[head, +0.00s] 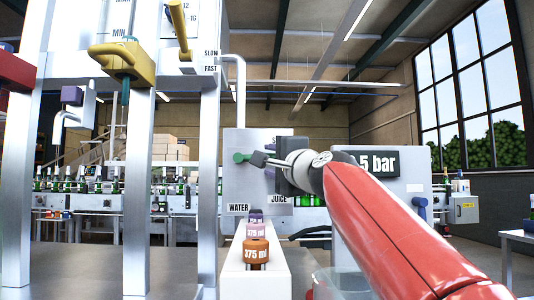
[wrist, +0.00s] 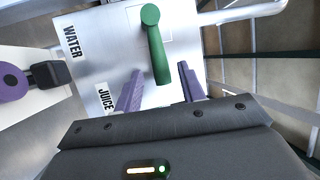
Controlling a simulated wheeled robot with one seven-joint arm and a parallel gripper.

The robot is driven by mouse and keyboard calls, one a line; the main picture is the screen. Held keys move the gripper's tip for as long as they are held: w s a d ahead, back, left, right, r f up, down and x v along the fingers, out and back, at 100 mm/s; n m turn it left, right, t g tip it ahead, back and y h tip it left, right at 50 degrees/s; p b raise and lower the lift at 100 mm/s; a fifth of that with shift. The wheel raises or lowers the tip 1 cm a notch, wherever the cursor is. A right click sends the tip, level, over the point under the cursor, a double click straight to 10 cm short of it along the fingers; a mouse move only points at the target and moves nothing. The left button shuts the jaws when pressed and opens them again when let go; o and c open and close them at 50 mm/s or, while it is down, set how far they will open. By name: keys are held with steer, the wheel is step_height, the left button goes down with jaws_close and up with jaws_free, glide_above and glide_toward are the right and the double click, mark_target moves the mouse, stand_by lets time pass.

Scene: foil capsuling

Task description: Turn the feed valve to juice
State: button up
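The feed valve's green handle (head: 241,157) is on a pale panel (head: 232,140) in the head view. The WATER label (head: 238,208) is at the panel's lower left and the JUICE label (head: 279,199) lies to its right. In the wrist view the green handle (wrist: 154,45) runs down from its round end toward my gripper (wrist: 160,69). The purple fingers are apart, one on each side of the handle's lower end, with gaps visible. My gripper (head: 257,160) is at the handle's right in the head view, partly hiding the panel.
A pressure display (head: 378,162) is to the right. A yellow valve (head: 123,57) and metal posts are at left. A bottle conveyor (head: 90,200) runs behind.

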steer(key=x, duration=0.2)
steer(key=shift+w+a+r+p, duration=0.1)
steer(key=shift+w+p, duration=0.15)
steer(key=shift+p, duration=0.1)
jaws_close()
